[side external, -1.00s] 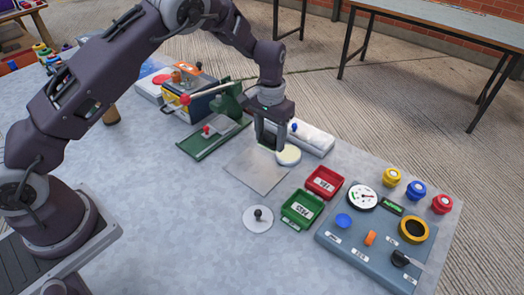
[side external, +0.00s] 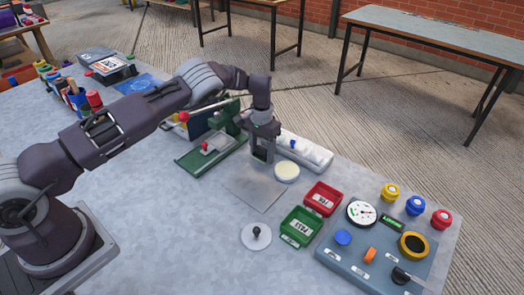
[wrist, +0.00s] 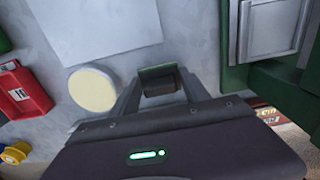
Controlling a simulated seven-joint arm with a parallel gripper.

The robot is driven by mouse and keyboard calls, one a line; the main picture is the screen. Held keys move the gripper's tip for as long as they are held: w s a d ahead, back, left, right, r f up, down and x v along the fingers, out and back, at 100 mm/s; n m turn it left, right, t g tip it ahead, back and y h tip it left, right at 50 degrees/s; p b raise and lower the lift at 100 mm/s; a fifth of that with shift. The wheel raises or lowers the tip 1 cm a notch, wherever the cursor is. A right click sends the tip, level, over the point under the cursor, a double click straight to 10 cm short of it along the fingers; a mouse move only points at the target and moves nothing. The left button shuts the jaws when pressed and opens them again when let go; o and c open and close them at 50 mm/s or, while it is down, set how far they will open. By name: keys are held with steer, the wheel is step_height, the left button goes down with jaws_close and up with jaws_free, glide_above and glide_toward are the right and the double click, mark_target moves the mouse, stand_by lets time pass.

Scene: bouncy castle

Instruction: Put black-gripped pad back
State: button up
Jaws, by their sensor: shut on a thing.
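My gripper (side external: 261,157) points down behind the grey square plate (side external: 255,191), to the left of a round cream disc (side external: 287,172). In the wrist view, my gripper (wrist: 158,90) is shut on a dark block with a greenish edge (wrist: 160,84), which looks like the black-gripped pad. Its underside is hidden. The cream disc (wrist: 92,89) is beside the fingers there, apart from the held block. A flat white disc with a black knob (side external: 257,236) lies in front of the plate.
A green press-like stand (side external: 212,152) is left of my gripper, and a white strip with a blue knob (side external: 306,152) is behind it. Red (side external: 323,197) and green (side external: 300,227) trays and a control panel (side external: 375,255) are at the right.

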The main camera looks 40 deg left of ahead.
steer(key=o, duration=1.3)
steer(key=shift+f, duration=0.1)
step_height(320, 180, up, 13)
step_height(320, 180, up, 15)
steer(key=n+t+h, duration=0.1)
steer(key=n+t, duration=0.1)
glide_above(262, 148)
steer(key=s, duration=0.6)
steer(key=s+d+r+t, duration=0.1)
steer(key=s+d+r, duration=0.1)
steer(key=s+r, duration=0.8)
steer(key=s+d+f+t, duration=0.1)
steer(key=s, duration=0.7)
steer(key=s+f+m, duration=0.1)
steer(key=s, duration=0.8)
steer(key=s+d+f+m+t+y, duration=0.1)
steer(key=s, duration=0.7)
steer(key=shift+s+d+f+t, duration=0.15)
steer(key=shift+d+f+t, duration=0.05)
steer(key=shift+d+t, duration=0.15)
